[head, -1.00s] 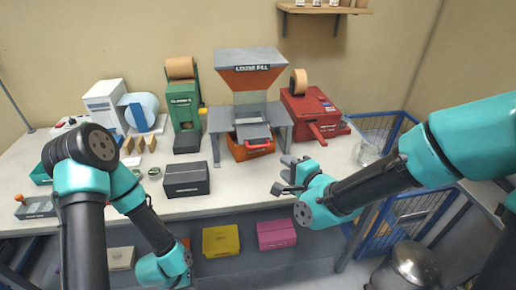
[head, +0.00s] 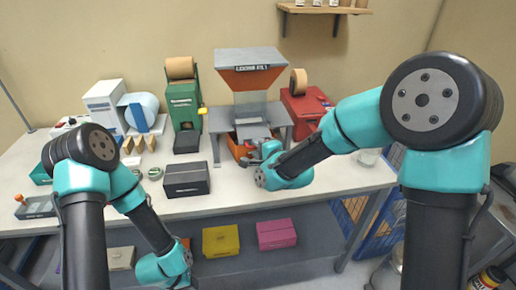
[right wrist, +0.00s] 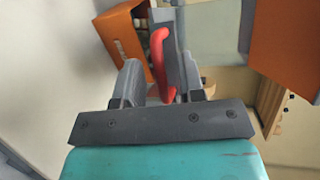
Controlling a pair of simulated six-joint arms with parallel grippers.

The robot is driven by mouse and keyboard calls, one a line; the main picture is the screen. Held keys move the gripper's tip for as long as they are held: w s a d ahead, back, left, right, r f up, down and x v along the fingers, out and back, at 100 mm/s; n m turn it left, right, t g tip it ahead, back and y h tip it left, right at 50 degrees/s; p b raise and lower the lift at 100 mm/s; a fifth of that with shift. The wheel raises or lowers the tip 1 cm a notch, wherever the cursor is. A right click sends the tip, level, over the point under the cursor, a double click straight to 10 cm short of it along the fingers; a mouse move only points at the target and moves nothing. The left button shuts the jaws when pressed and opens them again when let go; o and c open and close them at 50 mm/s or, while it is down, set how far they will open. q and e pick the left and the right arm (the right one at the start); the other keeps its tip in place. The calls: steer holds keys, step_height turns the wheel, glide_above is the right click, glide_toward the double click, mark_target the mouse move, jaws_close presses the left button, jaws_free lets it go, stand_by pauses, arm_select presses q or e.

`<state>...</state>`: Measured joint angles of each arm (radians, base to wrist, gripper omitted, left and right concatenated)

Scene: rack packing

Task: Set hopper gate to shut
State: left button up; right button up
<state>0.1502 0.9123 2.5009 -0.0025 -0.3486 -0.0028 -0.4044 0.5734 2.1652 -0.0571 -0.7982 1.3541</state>
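The hopper (head: 250,75), marked loose fill, has an orange and grey top and stands on a grey stand at the back of the bench. Its grey gate slide (head: 253,131) sits low at the front. The gate's red handle (right wrist: 158,62) shows in the right wrist view, between the fingers of my right gripper (right wrist: 157,78). The fingers are apart; the handle is nearer the right finger, with a gap on the left. In the head view my right gripper (head: 260,152) is at the hopper's front and covers the handle.
An orange bin (head: 236,149) sits under the hopper. A red machine (head: 299,108) stands to the right, a green dispenser (head: 184,104) to the left. A dark box (head: 186,180) lies on the bench front. The bench front right of it is clear.

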steer(key=shift+w+a, duration=0.1)
steer(key=shift+w, duration=0.1)
jaws_close()
stand_by(0.3)
